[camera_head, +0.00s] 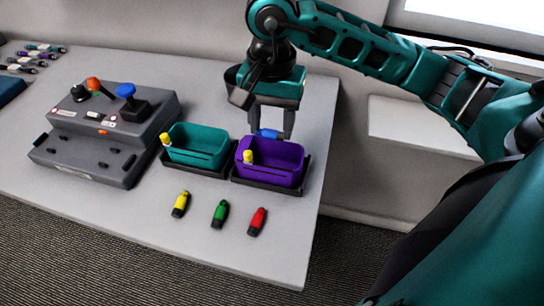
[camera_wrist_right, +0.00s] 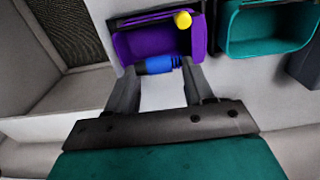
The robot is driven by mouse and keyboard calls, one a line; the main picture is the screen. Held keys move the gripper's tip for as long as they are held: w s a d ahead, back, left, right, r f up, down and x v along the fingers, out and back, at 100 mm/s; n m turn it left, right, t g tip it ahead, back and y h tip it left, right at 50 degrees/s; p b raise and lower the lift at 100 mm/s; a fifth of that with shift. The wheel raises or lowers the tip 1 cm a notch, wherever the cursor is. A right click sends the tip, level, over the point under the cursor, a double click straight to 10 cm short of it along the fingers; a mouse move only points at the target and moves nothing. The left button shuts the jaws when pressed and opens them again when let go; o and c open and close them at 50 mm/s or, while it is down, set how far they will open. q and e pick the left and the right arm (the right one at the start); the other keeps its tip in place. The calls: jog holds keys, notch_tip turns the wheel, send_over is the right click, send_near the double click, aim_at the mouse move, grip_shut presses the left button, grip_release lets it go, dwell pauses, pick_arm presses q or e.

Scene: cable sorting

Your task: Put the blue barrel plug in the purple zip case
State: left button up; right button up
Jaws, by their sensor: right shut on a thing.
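The purple zip case (camera_head: 270,167) is an open purple bin on a dark tray, on the table's right side; it also shows in the wrist view (camera_wrist_right: 150,44). A yellow plug (camera_head: 248,157) is in it, near its left wall. My right gripper (camera_head: 270,134) is shut on the blue barrel plug (camera_head: 267,133), just above the case's far edge. In the wrist view the blue plug (camera_wrist_right: 158,65) lies across between the fingertips, beside the case's rim. My left gripper is not in view.
A teal bin (camera_head: 198,146) with a yellow plug stands left of the case. Yellow (camera_head: 180,204), green (camera_head: 220,213) and red (camera_head: 257,221) plugs lie in front. A grey control box (camera_head: 105,130) stands left. The table's right edge is near the case.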

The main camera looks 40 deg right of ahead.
aim_at(272, 149)
notch_tip(272, 149, down, 10)
jog(key=shift+r, duration=0.15)
dwell(0.3)
jog(key=shift+f+b, duration=0.2)
jog(key=shift+b, duration=0.2)
jog(key=o, duration=1)
jog(key=shift+r, duration=0.2)
notch_tip(272, 149, up, 12)
jog(key=shift+r+p, duration=0.1)
jog(key=shift+p, duration=0.25)
